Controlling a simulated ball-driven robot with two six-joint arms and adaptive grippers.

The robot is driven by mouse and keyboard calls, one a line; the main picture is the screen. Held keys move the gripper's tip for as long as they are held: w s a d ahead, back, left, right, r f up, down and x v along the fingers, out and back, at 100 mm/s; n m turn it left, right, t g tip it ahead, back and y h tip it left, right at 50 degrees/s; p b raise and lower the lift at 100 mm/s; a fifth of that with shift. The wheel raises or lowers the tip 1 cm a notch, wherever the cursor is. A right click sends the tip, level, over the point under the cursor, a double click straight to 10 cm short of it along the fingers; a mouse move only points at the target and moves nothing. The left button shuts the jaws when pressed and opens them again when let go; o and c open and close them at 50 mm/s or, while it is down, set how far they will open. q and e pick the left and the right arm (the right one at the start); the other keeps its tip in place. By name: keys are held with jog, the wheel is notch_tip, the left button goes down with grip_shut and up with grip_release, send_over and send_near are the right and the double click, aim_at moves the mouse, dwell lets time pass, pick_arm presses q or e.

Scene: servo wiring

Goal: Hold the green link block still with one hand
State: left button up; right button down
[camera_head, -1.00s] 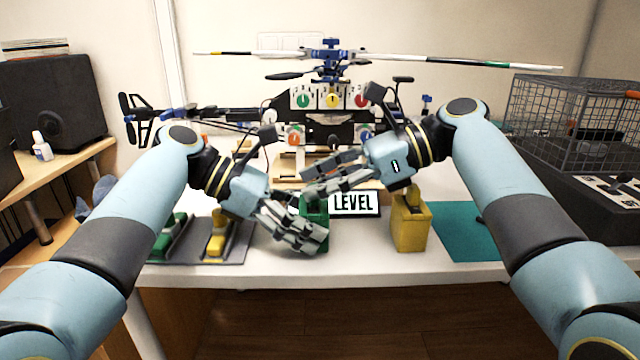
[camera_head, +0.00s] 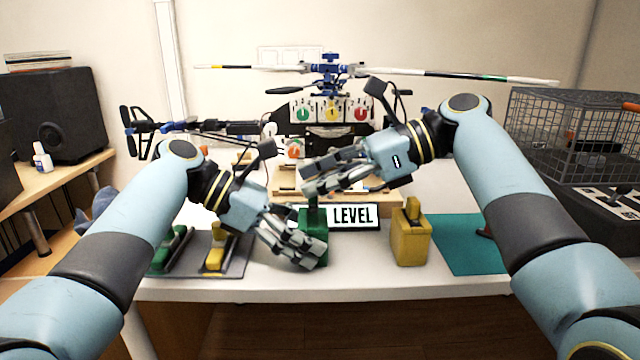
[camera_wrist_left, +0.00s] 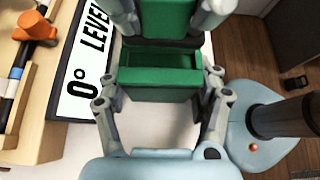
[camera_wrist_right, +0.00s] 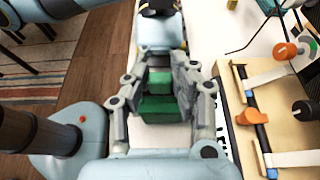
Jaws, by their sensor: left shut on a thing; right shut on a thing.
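The green link block (camera_head: 312,222) stands near the front of the white table, left of the LEVEL sign (camera_head: 353,216). My left gripper (camera_head: 312,250) is shut on its lower body, and its fingers hide much of the block. In the left wrist view the green block (camera_wrist_left: 160,75) lies between the two fingers. My right gripper (camera_head: 312,182) is above, shut on the upper green part of the same block, whose stem shows below the fingertips. In the right wrist view the green part (camera_wrist_right: 160,82) is between the fingers.
A yellow block (camera_head: 410,240) stands right of the sign. A grey tray (camera_head: 236,264) with green and yellow pieces lies to the left, and a teal mat (camera_head: 460,245) to the right. A wooden fixture and a model helicopter (camera_head: 330,110) stand behind.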

jog(key=shift+r, duration=0.2)
pick_arm(q)
jog(key=o, duration=1.3)
jog(key=shift+c, duration=0.2)
pick_arm(e)
notch_tip(320, 180, up, 4)
jog(key=shift+f, duration=0.1)
